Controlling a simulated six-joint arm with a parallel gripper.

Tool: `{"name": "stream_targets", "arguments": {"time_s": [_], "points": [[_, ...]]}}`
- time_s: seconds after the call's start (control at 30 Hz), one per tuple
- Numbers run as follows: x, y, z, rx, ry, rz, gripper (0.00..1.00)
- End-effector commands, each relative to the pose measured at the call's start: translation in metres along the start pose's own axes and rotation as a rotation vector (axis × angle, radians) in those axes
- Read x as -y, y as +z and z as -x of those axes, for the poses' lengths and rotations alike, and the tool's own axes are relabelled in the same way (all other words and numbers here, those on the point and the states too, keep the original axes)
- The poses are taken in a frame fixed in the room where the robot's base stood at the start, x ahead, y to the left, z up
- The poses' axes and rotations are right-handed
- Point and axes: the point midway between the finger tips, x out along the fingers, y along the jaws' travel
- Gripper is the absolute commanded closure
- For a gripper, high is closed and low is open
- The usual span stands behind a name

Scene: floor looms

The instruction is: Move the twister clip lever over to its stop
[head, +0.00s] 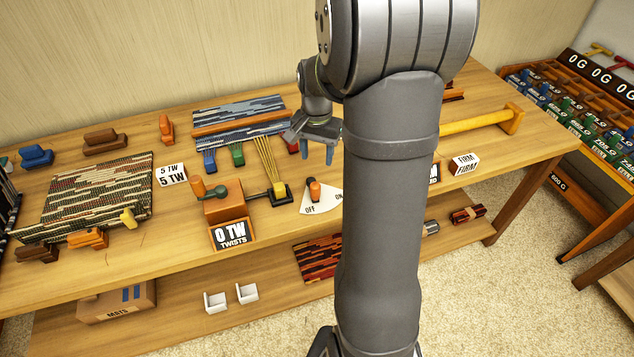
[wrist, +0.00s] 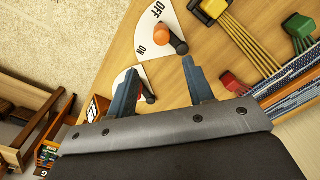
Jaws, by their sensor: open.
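The twister clip lever (head: 314,190) has an orange knob and stands on a white fan-shaped plate (head: 322,205) marked OFF and ON. In the wrist view the orange knob (wrist: 163,33) lies between the two words, with a black part beside it; I cannot tell its exact angle. The twister (head: 224,198) is a brown box with an orange-handled crank, joined to a yellow clip (head: 280,190) holding yellow yarn. My gripper (head: 318,151) is open and empty, above and behind the lever. In the wrist view my gripper (wrist: 160,76) has its fingers apart, not around the lever.
A second lever plate (wrist: 126,80) is partly hidden by a finger. Green (head: 237,154) and blue clips sit behind the twister, beside a striped weaving (head: 240,112). My arm hides the bench's middle right.

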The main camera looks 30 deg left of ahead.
Motion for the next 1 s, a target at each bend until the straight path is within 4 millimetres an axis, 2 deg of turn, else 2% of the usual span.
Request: {"name": "stream_targets", "arguments": {"time_s": [0.1,0.7,1.0], "points": [[0.0,0.001,-0.02,0.004,0.002,-0.001,0.52],[0.0,0.001,-0.109,0.003,0.002,-0.001,0.52],[0.0,0.0,-0.137,0.001,0.001,-0.001,0.52]]}}
